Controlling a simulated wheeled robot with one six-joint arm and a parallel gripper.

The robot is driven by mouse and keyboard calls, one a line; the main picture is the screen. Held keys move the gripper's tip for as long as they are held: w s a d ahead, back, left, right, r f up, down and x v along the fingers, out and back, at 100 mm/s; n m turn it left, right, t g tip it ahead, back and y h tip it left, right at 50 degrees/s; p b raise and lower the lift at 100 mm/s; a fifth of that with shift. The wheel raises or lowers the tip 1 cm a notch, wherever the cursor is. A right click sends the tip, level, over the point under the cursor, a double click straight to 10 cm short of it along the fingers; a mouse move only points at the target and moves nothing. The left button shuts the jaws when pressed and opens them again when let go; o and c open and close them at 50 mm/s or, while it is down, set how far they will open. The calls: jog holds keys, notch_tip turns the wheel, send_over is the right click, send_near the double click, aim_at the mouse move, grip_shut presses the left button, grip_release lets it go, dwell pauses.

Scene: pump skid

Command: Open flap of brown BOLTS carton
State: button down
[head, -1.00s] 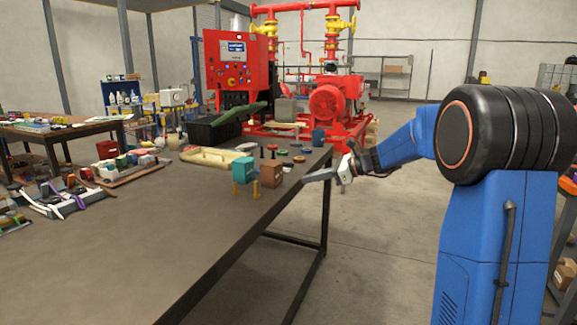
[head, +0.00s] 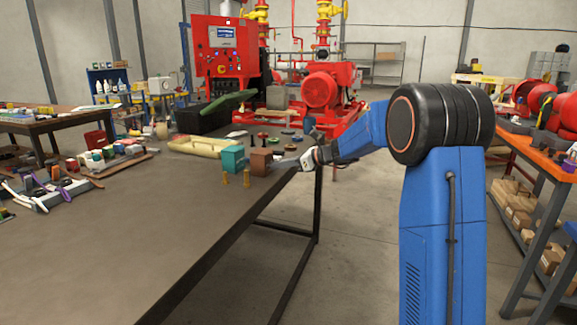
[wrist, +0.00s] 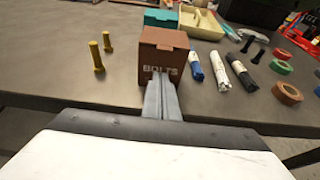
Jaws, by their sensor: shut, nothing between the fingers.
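The brown BOLTS carton (wrist: 163,57) stands upright on the table, its lettered face toward my gripper in the wrist view. Its top looks closed. It also shows in the head view (head: 260,161), near the table's edge. My gripper (wrist: 162,78) is shut and empty, with its fingertips in front of the lower part of the lettered face. I cannot tell whether they touch it. The fingers hide part of that face. In the head view my gripper (head: 279,166) reaches in from the right, over the table edge.
A teal carton (head: 233,159) stands beside the brown one. Two brass bolts (wrist: 96,55) stand to its left. Marker-like rolls (wrist: 220,70) and tape rings (wrist: 287,92) lie to its right. A cream tray (head: 200,146) is behind. The near tabletop (head: 140,235) is clear.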

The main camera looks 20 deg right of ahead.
jog(key=shift+s+r, duration=0.1)
jog(key=shift+r, duration=1.75)
